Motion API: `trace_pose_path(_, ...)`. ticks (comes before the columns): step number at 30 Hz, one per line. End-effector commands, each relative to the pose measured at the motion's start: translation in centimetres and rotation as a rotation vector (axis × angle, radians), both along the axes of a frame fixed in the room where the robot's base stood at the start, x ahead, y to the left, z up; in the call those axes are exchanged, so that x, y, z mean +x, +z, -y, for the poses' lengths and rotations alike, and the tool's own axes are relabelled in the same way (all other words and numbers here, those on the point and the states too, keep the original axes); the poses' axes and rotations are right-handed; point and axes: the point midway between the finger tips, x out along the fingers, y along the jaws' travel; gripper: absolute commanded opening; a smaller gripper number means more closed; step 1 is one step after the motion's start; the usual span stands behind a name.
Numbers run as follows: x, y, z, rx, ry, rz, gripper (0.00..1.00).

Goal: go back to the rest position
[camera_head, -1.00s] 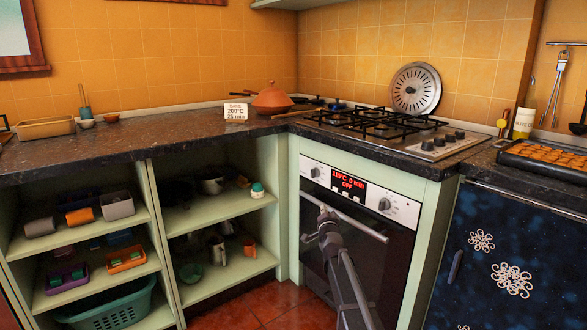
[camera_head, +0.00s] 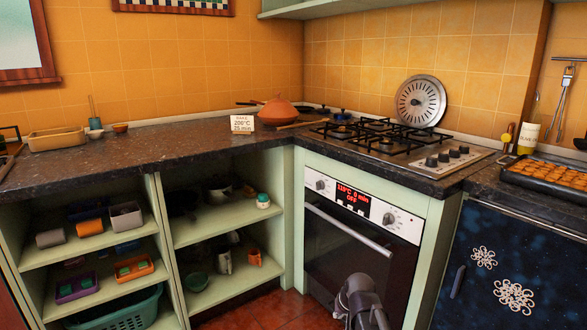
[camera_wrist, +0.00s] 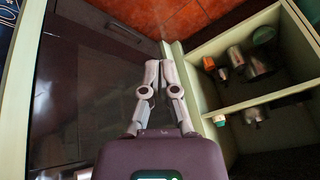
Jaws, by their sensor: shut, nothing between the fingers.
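My gripper (camera_wrist: 151,75) is in the wrist view with its two fingers close together and nothing between them. It hangs in front of the oven, above the red tiled floor (camera_wrist: 165,15). In the head view only part of my arm shows at the bottom, in front of the oven door, and the fingertips are not clear there. The oven (camera_head: 358,240) is closed, and its display reads 115°C, 0 min, OFF.
Open shelves (camera_head: 228,217) with mugs and bins stand left of the oven. The hob (camera_head: 395,140) and counter (camera_head: 170,137) are above. A tray of baked pieces (camera_head: 548,178) lies on the right counter. A sign on the counter (camera_head: 242,123) reads 200°C, 25 min.

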Motion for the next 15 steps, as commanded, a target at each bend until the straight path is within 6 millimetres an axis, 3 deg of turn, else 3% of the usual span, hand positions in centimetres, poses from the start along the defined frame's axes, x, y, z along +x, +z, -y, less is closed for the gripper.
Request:
trace_pose_path(1, -2.1, 0.0, 0.5, -0.024, 0.010, -0.050, 0.00)
trace_pose_path(3, -4.0, -0.2, 1.1, -0.055, 0.024, -0.114, 0.00)
trace_pose_path(15, -11.8, -0.3, 3.4, -0.160, 0.058, -0.361, 0.00)
